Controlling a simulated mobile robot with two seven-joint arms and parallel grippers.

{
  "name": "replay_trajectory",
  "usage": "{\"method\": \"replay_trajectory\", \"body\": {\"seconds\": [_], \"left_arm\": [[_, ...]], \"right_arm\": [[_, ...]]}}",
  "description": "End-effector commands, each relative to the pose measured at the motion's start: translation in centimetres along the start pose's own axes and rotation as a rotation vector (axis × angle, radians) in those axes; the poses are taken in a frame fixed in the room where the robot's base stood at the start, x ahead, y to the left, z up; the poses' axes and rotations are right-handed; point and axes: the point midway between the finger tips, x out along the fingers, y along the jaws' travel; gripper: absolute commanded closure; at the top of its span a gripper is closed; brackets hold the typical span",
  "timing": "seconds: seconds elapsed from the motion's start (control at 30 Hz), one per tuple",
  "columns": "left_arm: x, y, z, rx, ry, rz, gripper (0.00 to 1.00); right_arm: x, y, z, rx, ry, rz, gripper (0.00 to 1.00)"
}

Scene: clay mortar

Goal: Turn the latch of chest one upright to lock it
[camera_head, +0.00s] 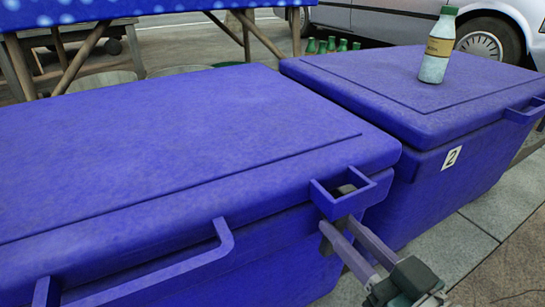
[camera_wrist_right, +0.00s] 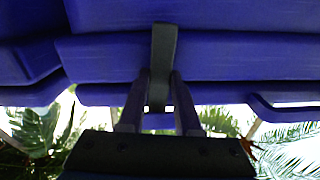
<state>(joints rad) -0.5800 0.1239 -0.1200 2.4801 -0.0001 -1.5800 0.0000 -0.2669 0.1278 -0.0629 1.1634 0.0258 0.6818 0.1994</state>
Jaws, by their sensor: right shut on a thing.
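Chest one (camera_head: 180,150) is the large blue chest at the left of the head view, with its lid down. A blue square bracket (camera_head: 365,190) juts from its front right. The dark grey latch (camera_wrist_right: 163,50) stands upright in the wrist view, against the blue front. In the head view, dark grey parts of it show inside the bracket and just below. My right gripper (camera_head: 340,226) reaches up from the lower right, shut on the latch; its fingers (camera_wrist_right: 161,85) flank the lower part. The fingertips partly hide the latch. My left gripper is not in view.
A second blue chest (camera_head: 480,165), labelled 2, stands close by on the right, with a bottle (camera_head: 438,48) on its lid. A blue-topped table (camera_head: 100,10), green bottles and a car (camera_head: 400,18) are behind. Paving is clear at the lower right.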

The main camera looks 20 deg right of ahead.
Motion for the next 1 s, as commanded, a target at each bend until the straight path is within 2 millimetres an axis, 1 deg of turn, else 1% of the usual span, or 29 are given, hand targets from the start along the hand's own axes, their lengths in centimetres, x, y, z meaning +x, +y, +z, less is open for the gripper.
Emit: {"method": "replay_trajectory", "body": {"seconds": [0.3, 0.83, 0.87, 1.0], "left_arm": [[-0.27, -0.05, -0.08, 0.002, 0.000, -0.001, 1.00], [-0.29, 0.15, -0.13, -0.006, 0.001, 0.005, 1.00], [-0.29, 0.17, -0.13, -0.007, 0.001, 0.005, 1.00], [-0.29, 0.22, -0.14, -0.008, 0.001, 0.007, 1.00]], "right_arm": [[0.01, -0.04, -0.03, -0.110, 0.001, 0.000, 1.00], [0.01, -0.01, 0.00, -0.132, 0.000, 0.000, 1.00], [0.01, -0.01, 0.00, -0.132, 0.000, 0.000, 0.64], [0.01, 0.00, 0.00, -0.131, 0.000, 0.000, 0.48]]}}
